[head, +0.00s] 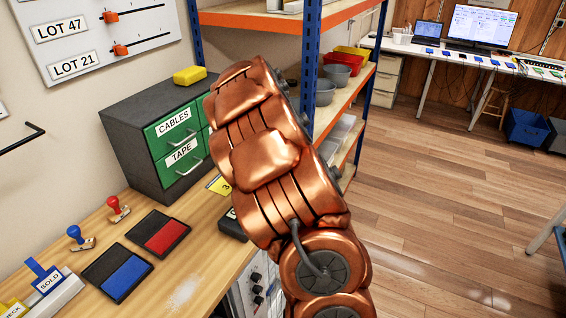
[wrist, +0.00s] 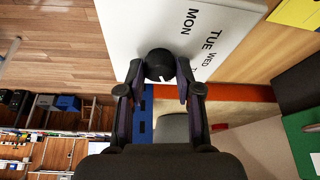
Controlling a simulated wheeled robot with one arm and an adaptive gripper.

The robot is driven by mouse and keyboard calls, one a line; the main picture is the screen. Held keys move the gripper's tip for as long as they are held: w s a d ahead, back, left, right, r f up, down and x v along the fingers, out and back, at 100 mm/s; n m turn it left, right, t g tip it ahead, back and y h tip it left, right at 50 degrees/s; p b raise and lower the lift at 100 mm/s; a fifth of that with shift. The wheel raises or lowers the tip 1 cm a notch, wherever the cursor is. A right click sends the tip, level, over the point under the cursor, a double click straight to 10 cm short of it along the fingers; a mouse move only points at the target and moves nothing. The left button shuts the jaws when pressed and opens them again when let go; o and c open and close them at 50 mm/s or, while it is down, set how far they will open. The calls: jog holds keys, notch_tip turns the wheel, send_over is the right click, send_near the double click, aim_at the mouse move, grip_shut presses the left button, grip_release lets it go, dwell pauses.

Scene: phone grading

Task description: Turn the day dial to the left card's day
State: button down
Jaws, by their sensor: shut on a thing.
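The day dial is a round black knob (wrist: 158,63) on a white panel (wrist: 150,22) in the wrist view. The knob's pointer is too small and covered to read for certain. In the head view my copper arm hides the gripper and the dial. A yellow card marked 3 (head: 219,185) lies on the bench, partly hidden by my arm.
The wooden bench (head: 190,270) carries a red ink pad (head: 158,233), a blue ink pad (head: 118,272), stamps and a green-fronted drawer box (head: 150,135). Shelving (head: 305,90) stands behind my arm. A panel with black knobs (head: 257,285) shows below the bench edge. Open floor lies right.

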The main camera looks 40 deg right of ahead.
jog(key=shift+m+g, duration=0.4)
jog(key=shift+m, duration=0.8)
jog(key=c, duration=0.8)
grip_release()
jog(key=v, duration=1.2)
jog(key=shift+w+a, duration=0.1)
jog(key=shift+a, duration=0.1)
